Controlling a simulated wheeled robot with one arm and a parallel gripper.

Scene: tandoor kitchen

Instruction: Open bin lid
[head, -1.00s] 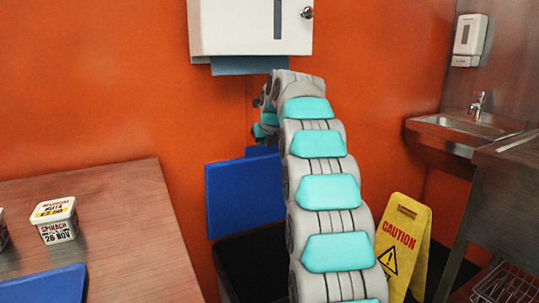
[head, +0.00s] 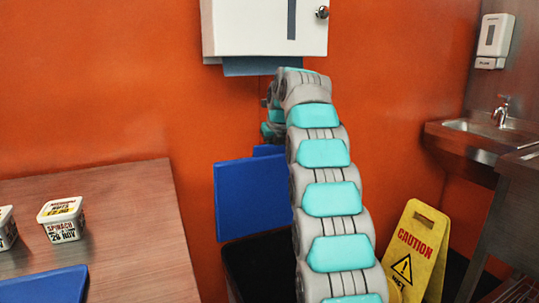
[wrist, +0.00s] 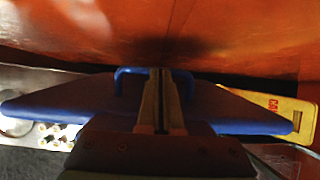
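The bin's blue lid (head: 238,203) stands raised, nearly upright, above the dark bin (head: 262,262) against the orange wall. Its near face shows left of my arm. In the wrist view the lid (wrist: 65,100) spreads wide on both sides of my gripper (wrist: 161,75). A blue loop handle (wrist: 121,76) rises from the lid's edge. My gripper's fingers are close together across the middle of the handle and look shut on it. In the head view my gripper is hidden behind the arm and lid.
A yellow caution sign (head: 415,250) stands right of the bin. A wooden table (head: 130,220) with tubs (head: 62,219) is at left. A white dispenser (head: 262,28) hangs above the bin. A sink (head: 480,135) is at right.

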